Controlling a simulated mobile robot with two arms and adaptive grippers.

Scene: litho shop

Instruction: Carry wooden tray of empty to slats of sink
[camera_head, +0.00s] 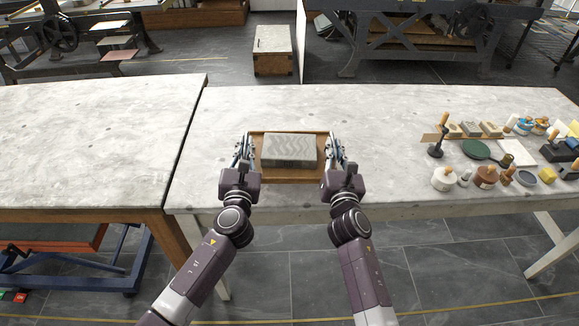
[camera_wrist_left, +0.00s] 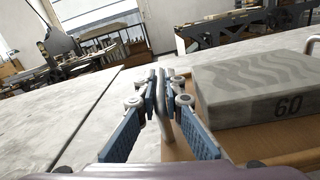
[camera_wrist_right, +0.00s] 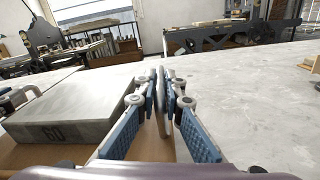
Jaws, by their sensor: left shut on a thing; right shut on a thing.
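The wooden tray (camera_head: 288,176) is at the front of the right-hand pale table in the head view, between my two hands. A grey stone block (camera_head: 289,150) with a wavy pattern lies in it; the wrist views show "60" on its side. My left gripper (camera_head: 245,140) is shut on the tray's left handle, also seen in the left wrist view (camera_wrist_left: 160,78). My right gripper (camera_head: 334,140) is shut on its right handle, also seen in the right wrist view (camera_wrist_right: 163,75). I cannot tell whether the tray touches the tabletop. No slatted sink is recognisable.
The right-hand table (camera_head: 385,130) is clear around the tray. Its right end holds bottles, jars, a green round pad (camera_head: 476,149) and small blocks. A second table (camera_head: 85,145) stands at left with a narrow gap. Presses and a pale-topped box (camera_head: 273,48) stand behind.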

